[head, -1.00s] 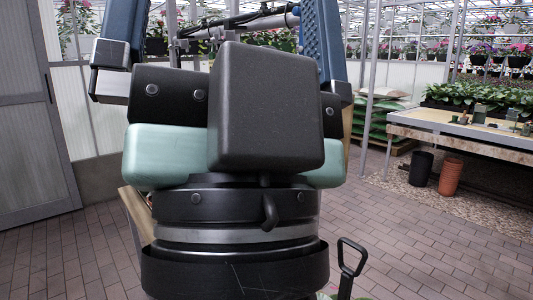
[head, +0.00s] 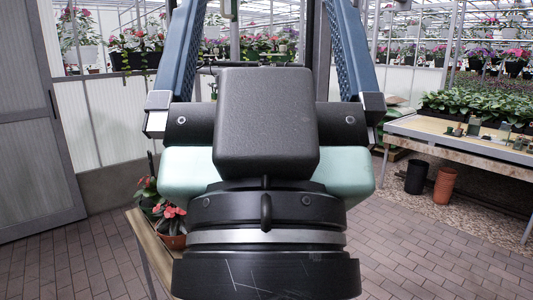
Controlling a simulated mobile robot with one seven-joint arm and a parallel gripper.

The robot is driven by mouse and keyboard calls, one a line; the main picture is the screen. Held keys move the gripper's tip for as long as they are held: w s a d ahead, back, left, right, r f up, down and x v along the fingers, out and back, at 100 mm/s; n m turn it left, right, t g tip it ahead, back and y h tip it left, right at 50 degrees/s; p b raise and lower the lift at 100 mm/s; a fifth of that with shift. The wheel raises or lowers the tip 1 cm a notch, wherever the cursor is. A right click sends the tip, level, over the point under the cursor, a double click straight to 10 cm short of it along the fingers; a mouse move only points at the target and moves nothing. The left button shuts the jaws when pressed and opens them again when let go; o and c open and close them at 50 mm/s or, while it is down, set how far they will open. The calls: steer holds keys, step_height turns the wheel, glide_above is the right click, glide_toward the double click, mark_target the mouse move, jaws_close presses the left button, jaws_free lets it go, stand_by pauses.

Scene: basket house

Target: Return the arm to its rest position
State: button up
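My gripper (head: 266,20) fills the middle of the head view, close to the camera and pointing away from it. Its two blue fingers rise on the left and right and run out of the top of the picture, so the tips are cut off. The fingers stand wide apart, and only the greenhouse background shows between them. The gripper is open and empty. Its black and pale green body and my black wrist below it hide the floor in the centre.
A red-flowered potted plant (head: 172,226) stands on a wooden table (head: 152,249) at lower left, partly hidden by my wrist. A bench (head: 487,155) with plants is at right; a black pot (head: 417,173) and an orange pot (head: 447,185) stand beside it. Brick floor (head: 440,255) is clear at right.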

step_height(320, 180, up, 10)
steer(key=p, duration=0.7)
steer(key=shift+f, duration=0.2)
